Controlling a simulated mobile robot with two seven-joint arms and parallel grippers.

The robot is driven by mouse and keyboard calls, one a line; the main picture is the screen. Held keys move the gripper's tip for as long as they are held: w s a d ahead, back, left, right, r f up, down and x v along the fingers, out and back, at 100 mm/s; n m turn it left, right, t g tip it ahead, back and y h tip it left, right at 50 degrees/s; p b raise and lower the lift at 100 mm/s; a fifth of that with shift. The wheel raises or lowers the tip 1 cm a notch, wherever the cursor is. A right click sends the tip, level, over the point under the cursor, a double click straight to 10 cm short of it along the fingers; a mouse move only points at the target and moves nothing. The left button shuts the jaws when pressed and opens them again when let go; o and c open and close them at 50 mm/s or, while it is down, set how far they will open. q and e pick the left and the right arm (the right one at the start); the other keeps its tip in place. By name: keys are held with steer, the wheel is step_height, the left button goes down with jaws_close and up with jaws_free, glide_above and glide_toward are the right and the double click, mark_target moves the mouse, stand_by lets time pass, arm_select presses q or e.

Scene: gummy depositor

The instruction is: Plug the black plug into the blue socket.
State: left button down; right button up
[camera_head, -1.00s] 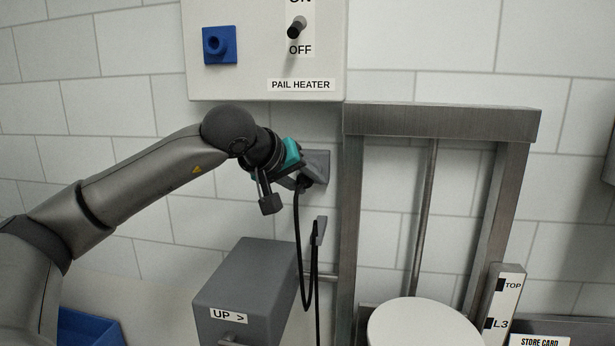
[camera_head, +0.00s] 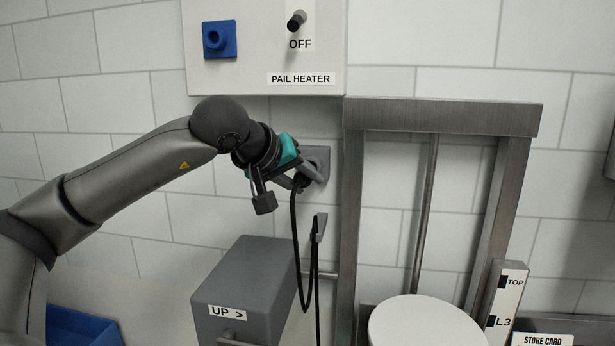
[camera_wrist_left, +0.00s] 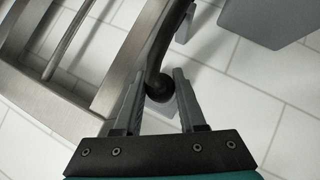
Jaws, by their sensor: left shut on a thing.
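The blue socket (camera_head: 219,40) is a square block with a round opening, on the cream panel at upper left in the head view. My left gripper (camera_head: 302,180) is below and right of it, beside a grey wall socket (camera_head: 321,155). It is shut on the black plug, mostly hidden by the fingers in the head view. In the left wrist view, the black plug (camera_wrist_left: 158,88) shows as a rounded dark end between the fingertips (camera_wrist_left: 160,84). Its black cord (camera_head: 295,225) hangs down in a loop. Whether the plug still touches the grey socket is unclear. My right gripper is out of view.
The panel (camera_head: 265,58) has a black switch (camera_head: 296,20) and a PAIL HEATER label. A grey box (camera_head: 240,285) stands below my gripper. A metal frame (camera_head: 440,115) stands close on the right. The wall between gripper and panel is clear.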

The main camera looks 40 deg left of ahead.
arm_select(q)
steer(key=s+d+b, duration=0.3)
steer(key=s+b, duration=0.1)
steer(key=s, duration=0.1)
steer(key=shift+s, duration=0.25)
stand_by(0.4)
steer(key=c, duration=1)
jaws_free()
steer(key=shift+c, duration=0.2)
jaws_close()
steer(key=shift+r, duration=0.1)
